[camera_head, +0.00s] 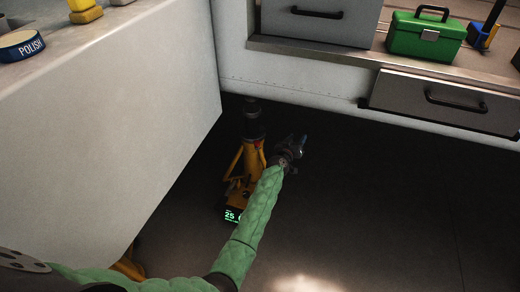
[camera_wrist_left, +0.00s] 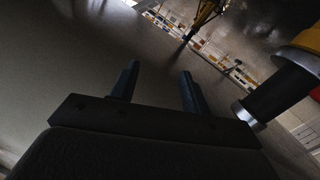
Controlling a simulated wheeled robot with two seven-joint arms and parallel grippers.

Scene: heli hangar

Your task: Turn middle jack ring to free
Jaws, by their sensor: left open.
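A yellow jack (camera_head: 243,175) with a dark upright post (camera_head: 252,118) stands on the floor in the head view, partly hidden behind my left arm. A lit display (camera_head: 232,215) near its base reads 25. My left gripper (camera_head: 302,142) is just right of the jack's upper part, with its fingers pointing up and right, away from the post. In the left wrist view the gripper (camera_wrist_left: 157,85) is open and empty. A dark cylinder with a pale end and a yellow part (camera_wrist_left: 272,95) shows at the right there. I cannot make out the ring clearly. My right gripper is not in view.
A white body with a drawer (camera_head: 445,98) spans the back, carrying a green toolbox (camera_head: 425,36). A pale counter (camera_head: 100,95) stands at the left with a polish tin (camera_head: 20,45). The dark floor right of the jack is clear.

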